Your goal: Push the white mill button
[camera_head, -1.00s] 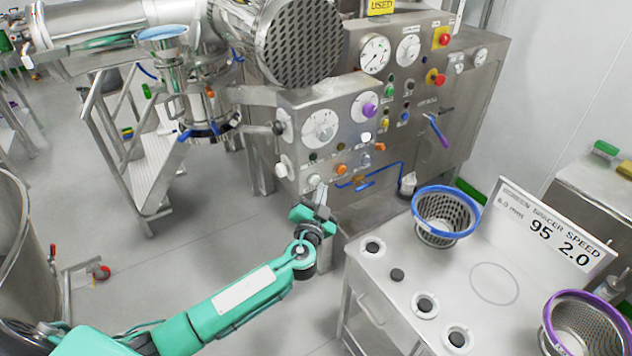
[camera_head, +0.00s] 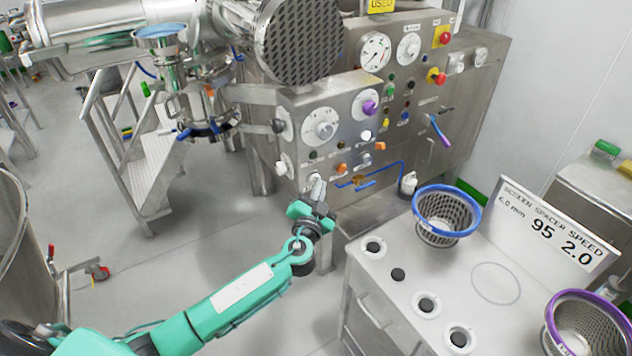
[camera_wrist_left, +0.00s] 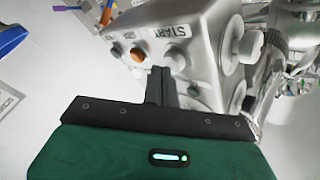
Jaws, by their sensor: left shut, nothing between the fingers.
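The steel mill panel (camera_head: 300,136) carries dials and small coloured buttons. A pale round button (camera_wrist_left: 176,58) sits below a START label (camera_wrist_left: 172,32) in the left wrist view, just beyond my fingertips. In the head view its spot is largely hidden behind the fingertips. My left gripper (camera_head: 318,182) is at the panel's lower front; its fingers are shut and empty (camera_wrist_left: 160,78). I cannot tell whether they touch the button. An orange button (camera_wrist_left: 137,54) is beside it. A bright white round piece (camera_head: 367,135) sits higher on the panel. My right gripper is not seen.
A white-topped table (camera_head: 455,275) with a blue-rimmed basket (camera_head: 446,212) and a purple-rimmed basket (camera_head: 586,325) stands to the right of my arm. A blue pipe (camera_head: 385,167) runs beside the lower panel. Open floor (camera_head: 150,260) lies to the left.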

